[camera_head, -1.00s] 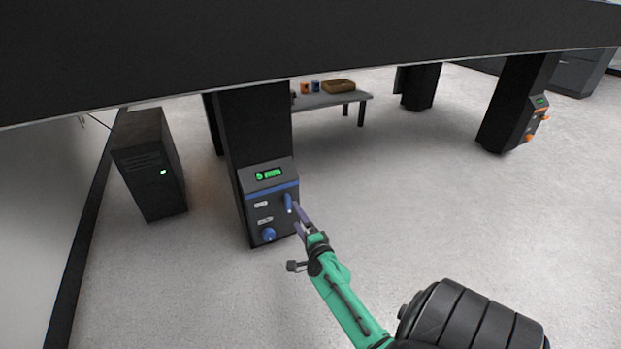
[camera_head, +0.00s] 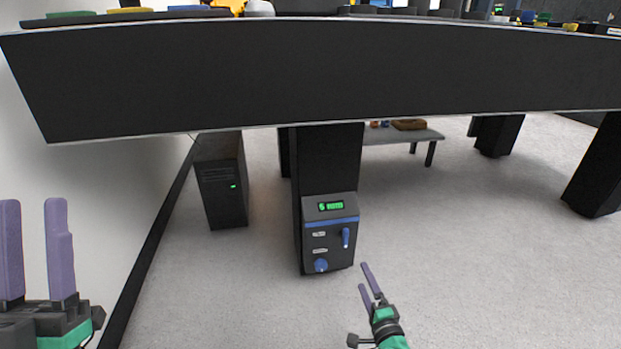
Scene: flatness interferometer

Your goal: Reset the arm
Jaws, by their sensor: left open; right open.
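My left gripper (camera_head: 36,255) is at the lower left edge, its two purple fingers upright, apart and empty. My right gripper (camera_head: 367,284) is at the bottom centre-right, its purple fingers apart and empty. It sits just below and right of a control box (camera_head: 330,246) on the table leg, with a visible gap. The box has a lit green display (camera_head: 331,206), a blue lever (camera_head: 346,237) standing about upright and a round blue knob (camera_head: 321,265).
A thick black table (camera_head: 330,75) spans the view, with several items on top. A dark computer tower (camera_head: 222,185) stands left of the leg. A low bench (camera_head: 405,137) with a brown tray (camera_head: 408,125) is behind. Floor at the right is open.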

